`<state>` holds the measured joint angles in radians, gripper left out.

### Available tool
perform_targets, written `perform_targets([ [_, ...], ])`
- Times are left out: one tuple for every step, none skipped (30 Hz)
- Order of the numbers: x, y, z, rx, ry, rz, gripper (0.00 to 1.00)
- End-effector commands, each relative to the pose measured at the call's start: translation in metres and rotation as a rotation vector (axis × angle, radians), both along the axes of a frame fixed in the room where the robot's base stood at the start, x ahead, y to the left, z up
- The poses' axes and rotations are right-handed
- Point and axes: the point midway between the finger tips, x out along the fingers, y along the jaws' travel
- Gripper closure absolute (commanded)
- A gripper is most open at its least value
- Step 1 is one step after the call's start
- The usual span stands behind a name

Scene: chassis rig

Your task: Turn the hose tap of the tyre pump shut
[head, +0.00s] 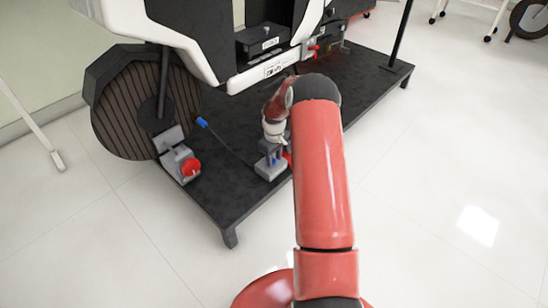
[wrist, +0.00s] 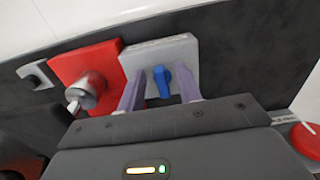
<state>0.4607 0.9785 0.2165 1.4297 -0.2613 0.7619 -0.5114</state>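The tyre pump appears in the wrist view as a red body (wrist: 85,62) beside a grey plate (wrist: 160,54). A blue tap handle (wrist: 164,84) stands on that plate. My gripper (wrist: 160,82) is open, with one grey-purple finger on each side of the handle. Gaps show between the handle and both fingers, so it is not held. In the head view, my gripper (head: 271,156) points down at a small grey block (head: 268,172) near the platform's front edge. My arm hides part of the pump there.
A grey unit with a red knob (head: 190,167) sits left on the dark platform (head: 222,190). A thin dark hose with a blue end (head: 202,122) runs towards the pump. The white chassis body (head: 265,75) overhangs behind. Open floor lies to the right.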

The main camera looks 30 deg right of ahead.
Motion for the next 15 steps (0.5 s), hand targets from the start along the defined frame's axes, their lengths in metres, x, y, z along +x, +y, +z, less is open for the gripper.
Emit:
perform_targets([
  [0.000,0.000,0.001,0.000,0.000,0.000,0.65],
  [0.000,0.000,0.003,-0.001,-0.001,0.000,0.65],
  [0.000,0.000,0.007,-0.001,-0.001,0.000,0.65],
  [0.001,0.000,0.011,-0.001,-0.003,0.000,0.65],
  [0.001,0.000,0.015,-0.002,-0.003,0.000,0.65],
  [0.001,0.000,0.022,-0.002,-0.004,0.000,0.65],
  [0.001,0.000,0.027,-0.002,-0.003,0.000,0.65],
  [0.001,0.000,0.033,-0.001,-0.003,0.000,0.65],
  [0.001,-0.001,0.040,-0.002,-0.004,-0.001,0.65],
  [0.001,0.000,0.045,-0.002,-0.004,-0.001,0.65],
  [0.001,0.000,0.050,-0.001,-0.003,-0.001,0.65],
  [0.000,0.000,0.057,-0.001,-0.003,-0.001,0.65],
  [0.001,0.000,0.061,-0.001,-0.003,-0.001,0.65],
  [0.001,0.000,0.064,-0.001,-0.003,-0.001,0.65],
  [0.000,0.000,0.069,-0.001,-0.001,0.000,0.65],
])
